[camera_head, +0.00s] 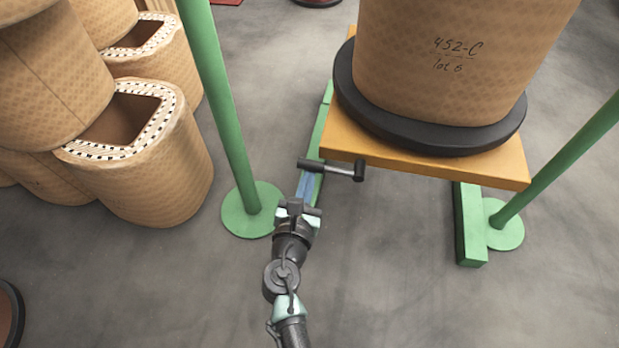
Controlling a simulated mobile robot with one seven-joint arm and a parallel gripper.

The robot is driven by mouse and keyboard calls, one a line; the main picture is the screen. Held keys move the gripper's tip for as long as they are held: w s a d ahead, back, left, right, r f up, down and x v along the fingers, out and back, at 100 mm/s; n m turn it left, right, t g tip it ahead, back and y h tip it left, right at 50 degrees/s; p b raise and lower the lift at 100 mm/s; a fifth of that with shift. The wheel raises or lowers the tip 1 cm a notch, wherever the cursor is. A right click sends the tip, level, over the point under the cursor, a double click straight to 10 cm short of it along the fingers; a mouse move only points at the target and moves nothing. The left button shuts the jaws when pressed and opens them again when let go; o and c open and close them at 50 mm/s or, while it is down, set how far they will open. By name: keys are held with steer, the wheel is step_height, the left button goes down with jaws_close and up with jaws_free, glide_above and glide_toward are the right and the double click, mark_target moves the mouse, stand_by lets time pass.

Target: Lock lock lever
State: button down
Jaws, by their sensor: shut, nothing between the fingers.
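The lock lever (328,168) is a dark bar with a thicker cylindrical right end, at the left front corner of the orange platform (430,166). It lies nearly level across the picture, tilted slightly down to the right. My gripper (298,206) is shut and empty, just below and left of the lever in the picture. A gap shows between them, though I cannot tell their difference in depth. A blue patch (305,186) shows on the green rail between lever and gripper.
A large brown coil (455,60) marked "452-C lot 6" stands on a black round base (430,132) on the platform. Green posts (228,110) stand left and right (555,160) with round feet. Wrapped coils (165,170) are stacked at left. The front floor is clear.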

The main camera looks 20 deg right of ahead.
step_height(320, 180, up, 4)
steer(key=m+p, duration=0.2)
steer(key=m, duration=0.1)
steer(key=shift+d+f, duration=0.1)
steer(key=shift+f, duration=0.05)
step_height(320, 180, up, 5)
steer(key=m+t+y+p, duration=0.1)
steer(key=m+t+p, duration=0.1)
steer(key=m, duration=0.5)
glide_above(309, 168)
steer(key=s+d, duration=0.3)
steer(key=shift+s+d+r+m, duration=0.35)
steer(key=shift+d+r+m, duration=0.15)
steer(key=shift+m, duration=0.4)
steer(key=shift+s+d+r+m, duration=0.35)
steer(key=shift+d+r+m, duration=0.1)
steer(key=shift+m, duration=0.45)
steer(key=shift+w+f, duration=0.1)
steer(key=shift+f, duration=0.05)
